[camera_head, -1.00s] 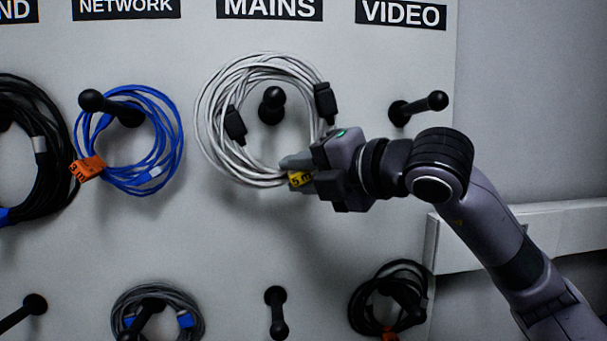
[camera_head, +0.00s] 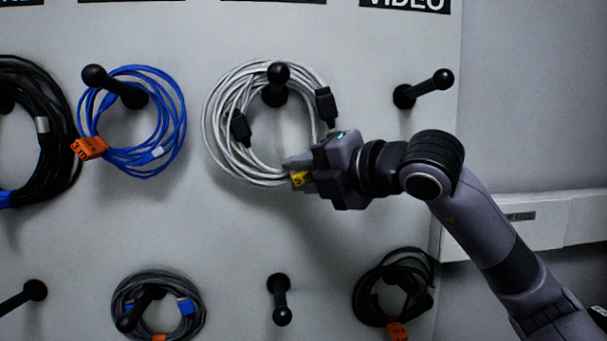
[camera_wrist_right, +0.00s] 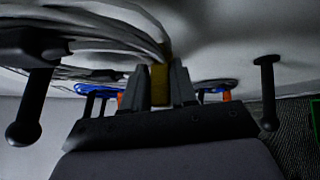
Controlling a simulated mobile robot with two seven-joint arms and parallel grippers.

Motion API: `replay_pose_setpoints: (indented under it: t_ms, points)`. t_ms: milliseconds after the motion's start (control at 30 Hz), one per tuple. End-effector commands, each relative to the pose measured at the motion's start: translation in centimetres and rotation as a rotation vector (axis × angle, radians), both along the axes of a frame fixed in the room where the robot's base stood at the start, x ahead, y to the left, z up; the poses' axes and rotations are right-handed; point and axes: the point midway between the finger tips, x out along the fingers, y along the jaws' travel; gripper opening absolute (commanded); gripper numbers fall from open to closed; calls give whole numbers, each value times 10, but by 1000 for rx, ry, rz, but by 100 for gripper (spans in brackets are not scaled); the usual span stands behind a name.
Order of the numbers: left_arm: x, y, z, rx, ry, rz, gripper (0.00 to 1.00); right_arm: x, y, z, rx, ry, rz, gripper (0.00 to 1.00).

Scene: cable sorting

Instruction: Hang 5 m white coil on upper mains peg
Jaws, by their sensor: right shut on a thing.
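The white coil (camera_head: 226,152), with two black plugs, hangs in front of the board under the MAINS column. The upper mains peg (camera_head: 278,73) passes through the coil's ring, and its round knob shows in front of the top strands. Whether the strands rest on the peg I cannot tell. My right gripper (camera_head: 302,168) is shut at the coil's lower right, on the coil by its yellow 5 m tag (camera_head: 300,179). In the right wrist view the yellow tag (camera_wrist_right: 160,84) sits between the fingers, with white strands (camera_wrist_right: 110,20) above. My left gripper is out of view.
A blue coil (camera_head: 172,108) hangs on the peg to the left, a black coil (camera_head: 62,155) beyond it. The upper video peg (camera_head: 425,88) and lower mains peg (camera_head: 280,298) are bare. Grey (camera_head: 120,297) and black (camera_head: 362,295) coils hang low on either side.

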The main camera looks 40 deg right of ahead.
Motion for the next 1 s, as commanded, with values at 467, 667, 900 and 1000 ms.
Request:
replay_pose_setpoints:
  t_ms: [467,667,900,1000]
  points:
    - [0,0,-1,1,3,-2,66,0,0,2,1,-4,1,47]
    - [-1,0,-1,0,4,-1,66,0,0,1,-1,-2,1,57]
    - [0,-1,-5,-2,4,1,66,-8,-1,0,-2,1,0,57]
    - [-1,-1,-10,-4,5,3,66,-21,-3,2,-3,-1,-1,57]
